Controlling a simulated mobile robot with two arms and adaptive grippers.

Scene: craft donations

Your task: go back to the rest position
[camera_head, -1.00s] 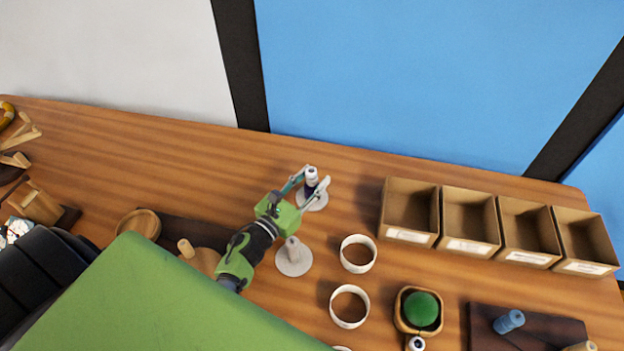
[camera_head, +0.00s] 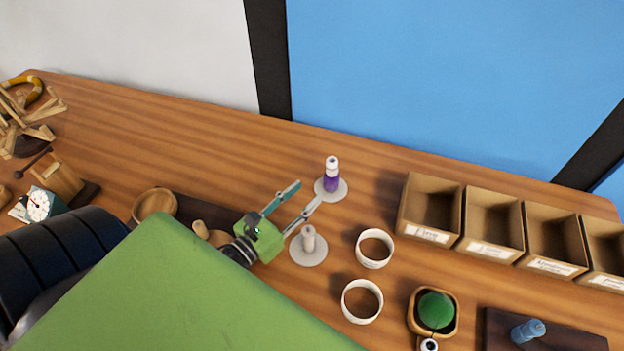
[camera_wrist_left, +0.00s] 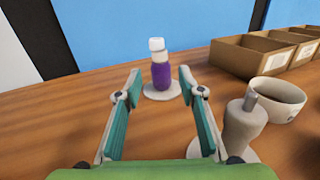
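My left gripper (camera_head: 291,209) is open and empty over the table, its fingers spread and pointing to the back right. A purple bottle-like item with a white top (camera_head: 331,174) stands upright on a round pale base (camera_head: 341,190), just beyond the fingertips and apart from them. It also shows in the left wrist view (camera_wrist_left: 160,74), between and beyond the open fingers (camera_wrist_left: 158,92). A second pale base with an empty peg (camera_head: 308,241) stands close to the right-hand finger. My right gripper is not in view.
Several labelled cardboard bins (camera_head: 429,235) stand at the back right. A green round thing sits in a wooden holder (camera_head: 452,334). A wooden bowl (camera_head: 155,205) is at the left. The back left table strip (camera_head: 190,130) is clear.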

